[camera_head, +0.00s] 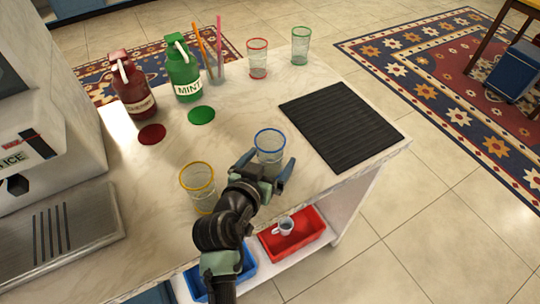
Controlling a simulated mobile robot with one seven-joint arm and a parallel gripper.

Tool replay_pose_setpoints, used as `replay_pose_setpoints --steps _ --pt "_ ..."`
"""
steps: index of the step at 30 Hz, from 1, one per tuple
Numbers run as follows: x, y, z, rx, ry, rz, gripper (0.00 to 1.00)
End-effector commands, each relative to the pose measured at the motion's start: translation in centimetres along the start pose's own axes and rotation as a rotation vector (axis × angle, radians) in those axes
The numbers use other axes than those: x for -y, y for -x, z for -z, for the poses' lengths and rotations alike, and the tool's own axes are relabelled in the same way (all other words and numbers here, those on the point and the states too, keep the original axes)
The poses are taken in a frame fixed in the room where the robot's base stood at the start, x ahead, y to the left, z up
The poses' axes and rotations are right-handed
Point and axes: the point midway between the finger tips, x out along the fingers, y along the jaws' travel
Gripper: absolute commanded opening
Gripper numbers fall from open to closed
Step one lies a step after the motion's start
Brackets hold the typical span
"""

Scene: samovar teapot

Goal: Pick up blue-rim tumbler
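The blue-rim tumbler (270,146) is clear glass and stands upright on the marble counter near its front edge. My gripper (267,167) reaches in from the front, with one finger on the left of the tumbler and one on the right. The fingers are apart and the tumbler's lower part is between or just beyond them. I cannot tell whether either finger touches the glass. The tumbler's base is partly hidden by my gripper.
A yellow-rim tumbler (198,184) stands close at the left of my arm. A black ribbed mat (340,123) lies to the right. Red-rim (257,58) and green-rim (300,46) tumblers stand at the back. Red (133,87) and green (182,70) bottles stand back left.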

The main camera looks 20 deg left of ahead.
Motion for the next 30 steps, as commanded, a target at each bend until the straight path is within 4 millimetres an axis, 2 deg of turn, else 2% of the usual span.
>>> replay_pose_setpoints --steps 3,10,24,30 --pt "0.06 -0.63 0.00 0.000 0.000 0.001 1.00" --pt "0.03 -0.67 -0.03 0.000 0.001 0.001 0.98" --pt "0.02 -0.65 -0.03 0.000 0.000 0.001 0.14" --pt "0.02 -0.63 0.03 0.000 0.000 0.001 0.12"
